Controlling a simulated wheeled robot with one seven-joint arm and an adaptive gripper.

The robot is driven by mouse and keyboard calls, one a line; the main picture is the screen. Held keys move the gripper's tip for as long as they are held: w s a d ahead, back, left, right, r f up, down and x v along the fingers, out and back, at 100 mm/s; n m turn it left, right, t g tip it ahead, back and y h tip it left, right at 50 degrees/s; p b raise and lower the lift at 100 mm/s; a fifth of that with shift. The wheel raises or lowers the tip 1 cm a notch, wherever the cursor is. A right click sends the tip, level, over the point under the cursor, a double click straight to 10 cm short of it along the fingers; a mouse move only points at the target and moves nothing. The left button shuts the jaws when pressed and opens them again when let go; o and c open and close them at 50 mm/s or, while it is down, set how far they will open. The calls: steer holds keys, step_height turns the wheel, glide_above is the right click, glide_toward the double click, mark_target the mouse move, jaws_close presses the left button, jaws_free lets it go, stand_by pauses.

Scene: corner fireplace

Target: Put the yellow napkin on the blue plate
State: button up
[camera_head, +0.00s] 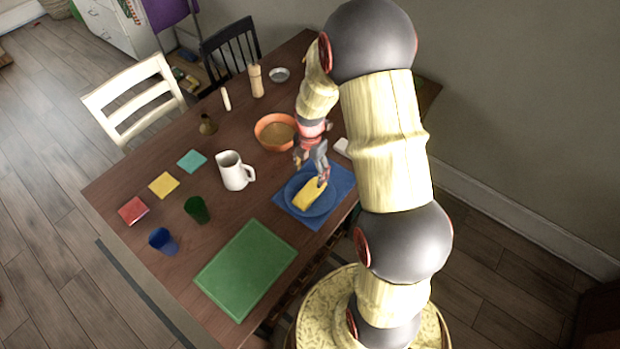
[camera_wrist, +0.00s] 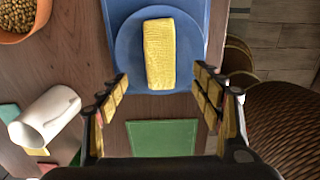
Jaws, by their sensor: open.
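The yellow napkin (camera_head: 309,194) looks like a thick folded cloth and lies on the blue plate (camera_head: 328,206). In the wrist view the napkin (camera_wrist: 159,53) lies lengthwise near the middle of the plate (camera_wrist: 128,50), with blue showing around it. My gripper (camera_head: 321,179) is over the plate at the napkin's far end. In the wrist view my gripper (camera_wrist: 162,80) has its fingers spread wide with nothing between them. The fingers appear apart from the napkin; the exact height above it is hard to tell.
The plate rests on a blue mat (camera_head: 283,200). Nearby stand a white pitcher (camera_head: 234,171), an orange bowl (camera_head: 268,141) and a green mat (camera_head: 245,270). Green (camera_head: 197,210) and blue (camera_head: 163,241) cups stand left. Flat red, yellow (camera_head: 163,185) and teal squares lie farther left.

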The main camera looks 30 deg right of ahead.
steer(key=s+a+r+m+t, duration=0.15)
steer(key=a+r+m, duration=0.25)
steer(key=r, duration=0.6)
steer(key=s+a+r+m+t, duration=0.1)
steer(key=s+a+r+m, duration=0.3)
steer(key=r, duration=0.7)
steer(key=s+a+r+m+t, duration=0.1)
steer(key=s+a+r+m, duration=0.2)
steer(key=s+r+m, duration=0.3)
steer(key=s+a+r+m+t, duration=0.2)
steer(key=s+a+r+m, duration=0.1)
steer(key=s+r+m, duration=0.3)
steer(key=s+m, duration=0.2)
steer(key=shift+s+a, duration=0.2)
steer(key=shift+s, duration=0.1)
step_height(320, 180, down, 3)
steer(key=b, duration=0.3)
steer(key=shift+f, duration=0.15)
